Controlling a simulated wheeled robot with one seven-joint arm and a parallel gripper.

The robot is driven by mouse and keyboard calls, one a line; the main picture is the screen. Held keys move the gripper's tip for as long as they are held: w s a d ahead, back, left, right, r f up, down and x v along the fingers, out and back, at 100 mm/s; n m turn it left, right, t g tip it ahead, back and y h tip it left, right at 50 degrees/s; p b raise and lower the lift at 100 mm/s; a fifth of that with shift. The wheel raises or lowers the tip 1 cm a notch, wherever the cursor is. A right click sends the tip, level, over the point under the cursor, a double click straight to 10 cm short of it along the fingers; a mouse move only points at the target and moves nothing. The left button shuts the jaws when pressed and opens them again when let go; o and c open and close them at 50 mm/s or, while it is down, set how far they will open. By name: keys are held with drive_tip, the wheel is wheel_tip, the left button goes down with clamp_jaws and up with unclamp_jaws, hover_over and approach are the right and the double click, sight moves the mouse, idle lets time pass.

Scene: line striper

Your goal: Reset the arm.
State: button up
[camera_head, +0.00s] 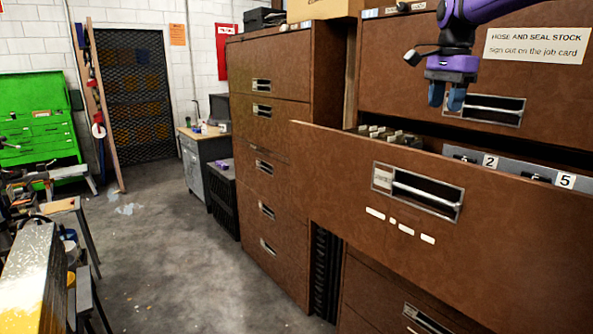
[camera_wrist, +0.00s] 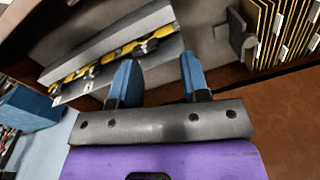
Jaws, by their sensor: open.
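My gripper (camera_head: 447,97) is at the upper right in the head view, above the open drawer (camera_head: 400,225) of a brown cabinet. Its blue fingers point down. In the wrist view my gripper (camera_wrist: 156,72) shows two blue fingers spread apart with nothing between them. Below and beyond the fingers lies a grey tray or divider (camera_wrist: 110,45) with yellow and black items in it. Upright folders (camera_wrist: 285,30) stand at the upper right of that view.
The drawer holds files (camera_head: 388,135) and grey dividers numbered 2 and 5 (camera_head: 565,181). A second brown cabinet (camera_head: 262,170) stands to the left. A green tool chest (camera_head: 38,115) is at far left. The concrete floor (camera_head: 180,260) between is mostly clear.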

drive_tip(key=s+n+t, duration=0.1)
drive_tip(key=s+n, duration=0.3)
drive_tip(key=s, duration=0.6)
drive_tip(key=s+a+f+n+t, duration=0.1)
drive_tip(key=s+f+n, duration=0.3)
drive_tip(key=s, duration=0.8)
drive_tip(key=s+a+f+n+t, duration=0.1)
drive_tip(key=s+f+n, duration=0.4)
drive_tip(key=s, duration=0.8)
wheel_tip(320, 180, down, 3)
drive_tip(key=shift+s+a+r+t, duration=0.1)
drive_tip(key=shift+s+a+t, duration=0.2)
drive_tip(key=shift+t, duration=0.5)
drive_tip(key=shift+c, duration=0.4)
